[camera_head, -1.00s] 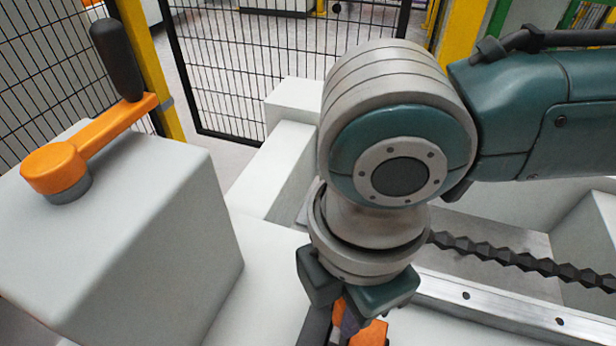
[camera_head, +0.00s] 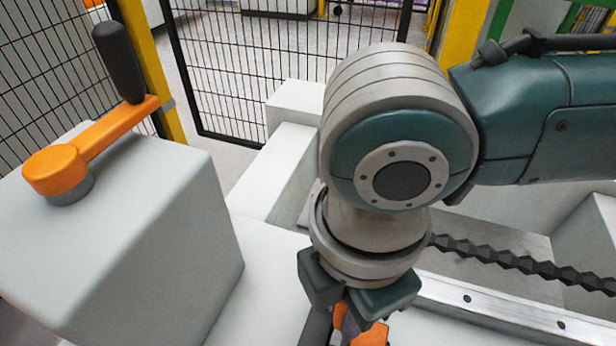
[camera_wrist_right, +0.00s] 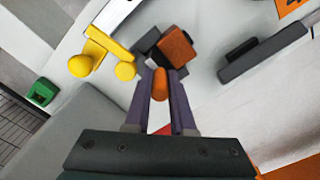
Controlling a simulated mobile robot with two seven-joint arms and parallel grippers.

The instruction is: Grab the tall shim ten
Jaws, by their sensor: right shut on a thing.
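My right gripper (camera_head: 352,318) points down at the bottom of the head view, its tips partly cut off by the picture edge. In the right wrist view its two purple-grey fingers are shut on a small orange piece (camera_wrist_right: 160,84), which I take for the tall shim ten; no label is readable. A second orange block (camera_wrist_right: 177,47) with dark grey parts lies just beyond the fingertips; I cannot tell whether the two touch. My left gripper is not in view.
In the wrist view, yellow knobs (camera_wrist_right: 82,65) stand left of the fingers, a green block (camera_wrist_right: 42,91) is farther left, and a dark bar (camera_wrist_right: 262,53) lies right. In the head view, a large pale block with an orange crank (camera_head: 90,145) stands left, a metal rail (camera_head: 495,308) right.

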